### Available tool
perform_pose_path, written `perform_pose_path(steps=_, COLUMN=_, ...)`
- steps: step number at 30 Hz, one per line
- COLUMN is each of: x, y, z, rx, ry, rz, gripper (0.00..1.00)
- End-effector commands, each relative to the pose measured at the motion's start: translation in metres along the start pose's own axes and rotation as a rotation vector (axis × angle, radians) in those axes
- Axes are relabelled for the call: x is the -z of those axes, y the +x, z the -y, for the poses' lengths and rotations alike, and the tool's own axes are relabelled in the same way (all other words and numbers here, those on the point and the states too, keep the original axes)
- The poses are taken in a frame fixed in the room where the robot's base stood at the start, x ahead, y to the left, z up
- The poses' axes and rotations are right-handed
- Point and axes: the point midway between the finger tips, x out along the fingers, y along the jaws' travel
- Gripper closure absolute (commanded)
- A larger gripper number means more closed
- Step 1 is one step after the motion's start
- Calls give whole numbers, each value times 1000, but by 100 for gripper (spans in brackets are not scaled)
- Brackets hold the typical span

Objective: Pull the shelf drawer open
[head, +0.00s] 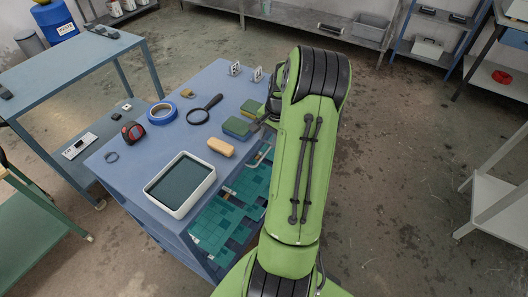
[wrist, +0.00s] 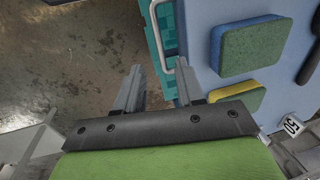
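The shelf drawer (head: 232,205) has a teal patchwork front on the side of the blue cabinet (head: 222,82); it also shows as a teal strip in the wrist view (wrist: 168,22). Its pale bar handle (head: 262,154) stands out from that front, partly hidden by my arm in the head view. My gripper (wrist: 160,66) is open. In the wrist view the near end of the handle (wrist: 153,25) lies between the fingertips in the picture; I see no grip on it. Whether the fingers touch it, and whether the drawer stands slightly open, I cannot tell.
On the cabinet top are sponges (head: 237,128), a tan block (head: 220,147), a magnifier (head: 205,109), blue tape (head: 161,112), a tape measure (head: 133,132) and a white tray (head: 207,183). A blue table (head: 75,62) stands left. Floor (head: 400,150) to the right is clear.

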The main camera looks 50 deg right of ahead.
Motion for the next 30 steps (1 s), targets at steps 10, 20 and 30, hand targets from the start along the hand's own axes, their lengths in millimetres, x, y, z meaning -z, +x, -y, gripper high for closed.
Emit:
perform_pose_path(steps=10, x=-1, y=76, z=0, rx=-1, ry=-2, rz=2, gripper=62)
perform_pose_path(steps=20, x=0, y=83, z=0, rx=0, ry=-1, rz=-1, gripper=62)
perform_pose_path(steps=30, x=0, y=82, z=0, rx=0, ry=-1, rz=-1, gripper=100)
